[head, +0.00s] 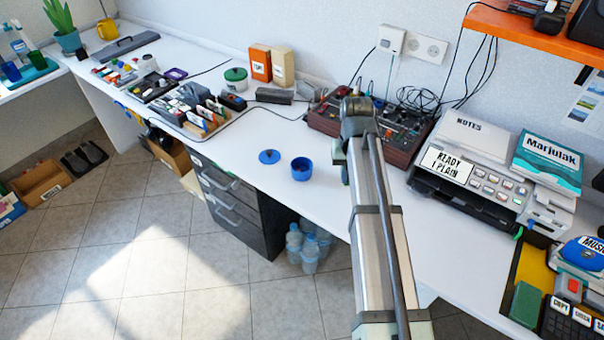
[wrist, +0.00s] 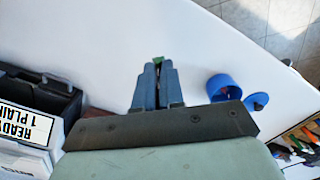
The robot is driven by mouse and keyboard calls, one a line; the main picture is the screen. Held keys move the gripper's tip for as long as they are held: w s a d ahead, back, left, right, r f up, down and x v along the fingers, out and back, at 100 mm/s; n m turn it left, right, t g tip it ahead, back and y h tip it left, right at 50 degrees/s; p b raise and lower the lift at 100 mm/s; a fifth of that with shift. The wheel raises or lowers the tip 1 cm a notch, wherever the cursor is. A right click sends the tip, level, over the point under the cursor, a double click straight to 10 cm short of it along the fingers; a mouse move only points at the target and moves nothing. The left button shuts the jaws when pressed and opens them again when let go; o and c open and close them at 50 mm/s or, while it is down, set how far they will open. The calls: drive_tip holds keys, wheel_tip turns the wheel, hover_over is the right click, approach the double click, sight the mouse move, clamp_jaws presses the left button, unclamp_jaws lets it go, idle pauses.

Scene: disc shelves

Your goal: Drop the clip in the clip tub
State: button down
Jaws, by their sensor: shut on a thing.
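In the wrist view, my gripper (wrist: 159,68) is shut on a small green clip (wrist: 158,59), and only a little of the clip shows between the fingertips. In the head view, my gripper (head: 345,178) is partly hidden behind my arm, over the white table, and the clip cannot be made out. An open round blue tub (head: 301,174) stands upright to the left of my gripper, apart from it, with something dark inside. Its blue lid (head: 269,156) lies flat on the table beside it. The tub also shows in the wrist view (wrist: 219,92), right of the fingers.
A brown mixer-like box (head: 325,122) with cables stands behind my arm. A grey printer (head: 470,170) stands to the right. A disc rack (head: 205,120) and a green-lidded pot (head: 235,80) are further left. The table around the tub is clear; its front edge is close.

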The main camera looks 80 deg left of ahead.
drive_tip(key=s+a+n, duration=0.2)
drive_tip(key=s+a, duration=0.6)
drive_tip(key=s, duration=0.1)
drive_tip(key=n, duration=0.2)
hover_over(305, 164)
drive_tip(key=d, duration=0.3)
drive_tip(key=shift+s+d+f, duration=0.1)
drive_tip(key=shift+s+f, duration=0.05)
drive_tip(key=shift+f, duration=2.15)
drive_tip(key=shift+s+f, duration=0.15)
drive_tip(key=shift+f, duration=2.15)
drive_tip(key=shift+f, duration=0.6)
drive_tip(key=c, duration=1.5)
unclamp_jaws()
drive_tip(key=shift+r, duration=0.1)
